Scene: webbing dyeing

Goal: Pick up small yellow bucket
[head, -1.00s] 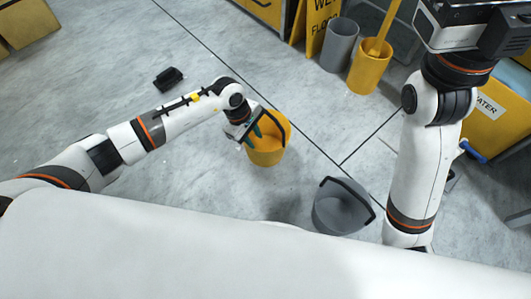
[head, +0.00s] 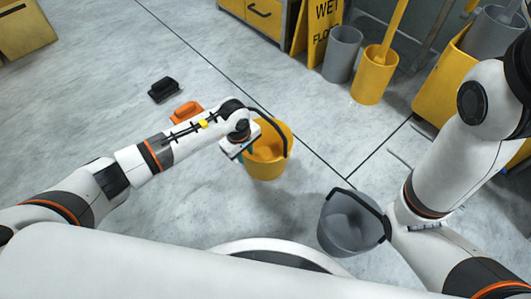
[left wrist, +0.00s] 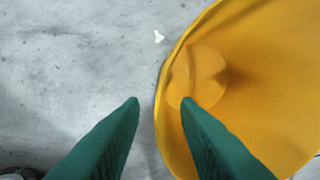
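The small yellow bucket (head: 268,165) stands upright on the floor near the middle of the head view, with a dark handle arching over its rim. My left gripper (head: 240,151) is at the bucket's left rim. In the left wrist view the bucket (left wrist: 250,90) fills the right side. There the left gripper (left wrist: 160,102) has its two green fingers apart. The bucket's rim passes between the fingertips, one finger outside and one over the inside. No grip on the rim shows. My right arm comes in at the right; its gripper is not clearly seen.
A grey bucket (head: 349,222) with a dark handle stands front right, close to my right arm. Black (head: 163,89) and orange (head: 186,112) objects lie left.

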